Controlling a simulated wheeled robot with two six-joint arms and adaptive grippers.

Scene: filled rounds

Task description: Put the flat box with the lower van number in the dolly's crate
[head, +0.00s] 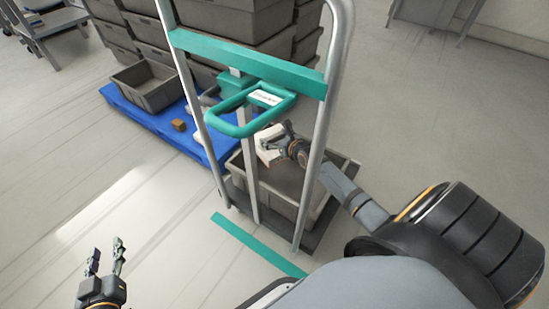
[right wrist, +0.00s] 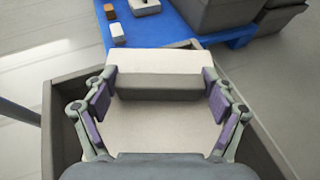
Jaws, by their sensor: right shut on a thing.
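The dolly's crate (head: 284,203) is an open grey-brown bin low on the dolly, behind its upright frame. My right gripper (head: 272,147) is over the crate and shut on a pale flat box (head: 267,157). In the right wrist view, the box (right wrist: 155,62) sits between the purple pads of my right gripper (right wrist: 159,98), above or inside the crate (right wrist: 264,150); the gap below it is unclear. No van number is readable. My left gripper (head: 105,258) is open and empty at the lower left.
The dolly's silver posts and teal bar (head: 250,62) rise before the crate. A blue pallet (head: 143,113) behind bears a grey bin (head: 150,92), stacked crates and a small brown block (head: 179,125).

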